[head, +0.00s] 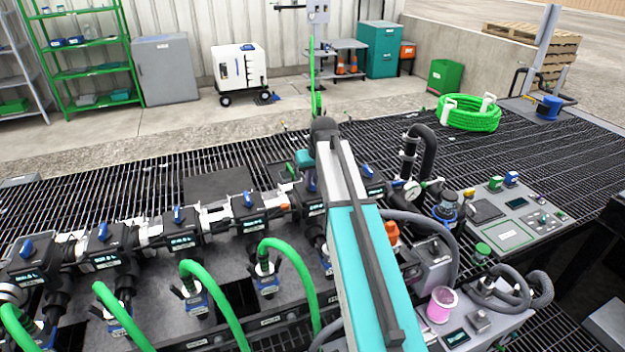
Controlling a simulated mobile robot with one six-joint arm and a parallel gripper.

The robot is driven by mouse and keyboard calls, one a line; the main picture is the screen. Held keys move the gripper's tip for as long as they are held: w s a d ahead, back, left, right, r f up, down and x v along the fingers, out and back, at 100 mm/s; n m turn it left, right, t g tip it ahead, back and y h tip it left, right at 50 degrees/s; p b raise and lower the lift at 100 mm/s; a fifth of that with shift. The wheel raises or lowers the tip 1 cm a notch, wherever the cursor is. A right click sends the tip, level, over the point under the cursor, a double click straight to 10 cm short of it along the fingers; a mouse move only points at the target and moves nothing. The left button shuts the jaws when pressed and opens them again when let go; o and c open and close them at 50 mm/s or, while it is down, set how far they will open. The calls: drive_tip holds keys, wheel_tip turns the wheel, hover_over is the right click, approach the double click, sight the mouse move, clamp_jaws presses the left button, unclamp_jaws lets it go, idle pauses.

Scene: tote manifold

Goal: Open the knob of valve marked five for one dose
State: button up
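A row of dark valve units runs along the manifold, each with a blue knob and a small lit display. Knobs show at far left (26,248), left (102,232), left of middle (177,215), just left of my arm (248,200) and just right of it (368,170). Another valve unit (312,208) is partly hidden by my arm. The number marks are too small to read, so I cannot tell which valve is five. My teal and white arm reaches forward over the row. Part of my wrist shows left of the arm; my gripper's fingertips are hidden.
Green hoses (212,300) arch up in front of the valves. A grey control panel (520,222) and a black elbow pipe (425,150) stand at right. A pink container (441,303) sits at lower right. Open grating (130,180) lies behind the row.

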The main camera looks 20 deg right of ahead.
clamp_jaws()
drive_tip(key=shift+n, duration=0.3)
drive_tip(key=shift+w+d+n+y, duration=0.1)
drive_tip(key=shift+n+y, duration=0.4)
drive_tip(key=shift+n, duration=0.7)
drive_tip(key=shift+w+d+n+y, duration=0.1)
drive_tip(key=shift+n+y, duration=0.4)
drive_tip(key=shift+n, duration=0.7)
drive_tip(key=shift+s, duration=0.1)
drive_tip(key=o, duration=0.6)
unclamp_jaws()
drive_tip(key=shift+o, duration=0.2)
drive_tip(key=shift+r, duration=0.1)
drive_tip(key=b+v, duration=0.2)
drive_tip(key=v, duration=1.1)
drive_tip(key=shift+r+b, duration=0.35)
drive_tip(key=shift+b, duration=0.05)
